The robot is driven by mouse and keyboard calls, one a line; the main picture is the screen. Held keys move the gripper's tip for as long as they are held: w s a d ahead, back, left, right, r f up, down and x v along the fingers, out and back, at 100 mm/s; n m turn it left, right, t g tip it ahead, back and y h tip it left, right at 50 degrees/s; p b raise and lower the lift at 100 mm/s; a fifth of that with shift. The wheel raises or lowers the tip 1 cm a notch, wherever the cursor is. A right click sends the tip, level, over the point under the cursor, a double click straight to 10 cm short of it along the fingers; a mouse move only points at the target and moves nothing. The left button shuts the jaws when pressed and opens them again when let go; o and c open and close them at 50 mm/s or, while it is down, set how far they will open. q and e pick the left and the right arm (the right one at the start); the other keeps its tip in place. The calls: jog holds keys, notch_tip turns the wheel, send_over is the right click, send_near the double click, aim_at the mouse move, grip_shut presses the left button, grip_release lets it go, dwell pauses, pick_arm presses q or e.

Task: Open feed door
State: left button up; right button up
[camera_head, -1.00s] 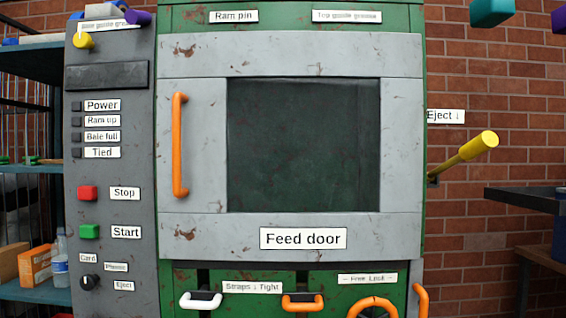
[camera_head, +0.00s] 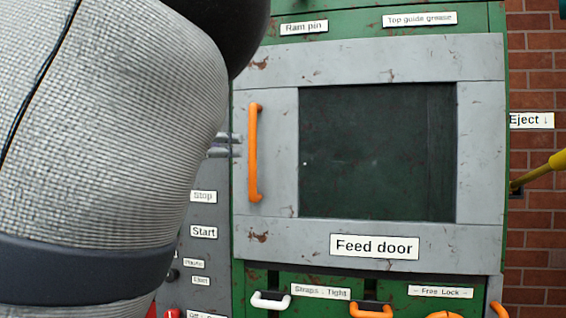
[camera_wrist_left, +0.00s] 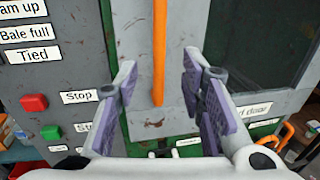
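The feed door (camera_head: 365,234) is a scuffed grey panel with a dark window, closed flush in the green machine front. Its orange vertical handle (camera_head: 254,152) stands on the door's left side. My left gripper (camera_head: 225,146) has its fingertips just left of the handle, apart from it; most of the gripper is hidden behind my arm. In the left wrist view the gripper (camera_wrist_left: 160,78) is open, with purple pads on both sides and the handle (camera_wrist_left: 159,50) ahead in the gap, not gripped. My right gripper is not in view.
A grey control panel with a Start label (camera_head: 204,232) is left of the door; the wrist view shows its red button (camera_wrist_left: 34,103) and green button (camera_wrist_left: 51,132). White (camera_head: 271,301) and orange (camera_head: 371,312) handles sit below the door. A yellow lever (camera_head: 545,168) sticks out at right.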

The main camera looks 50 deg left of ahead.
aim_at(250, 147)
pick_arm(q)
jog(key=b+x, duration=0.1)
jog(key=x, duration=1)
jog(key=shift+w+a, duration=0.15)
jog(key=shift+w, duration=0.1)
jog(key=shift+w+a, duration=0.15)
jog(key=shift+w, duration=0.15)
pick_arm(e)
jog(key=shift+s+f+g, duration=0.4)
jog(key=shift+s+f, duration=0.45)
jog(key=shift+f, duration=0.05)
pick_arm(q)
grip_shut()
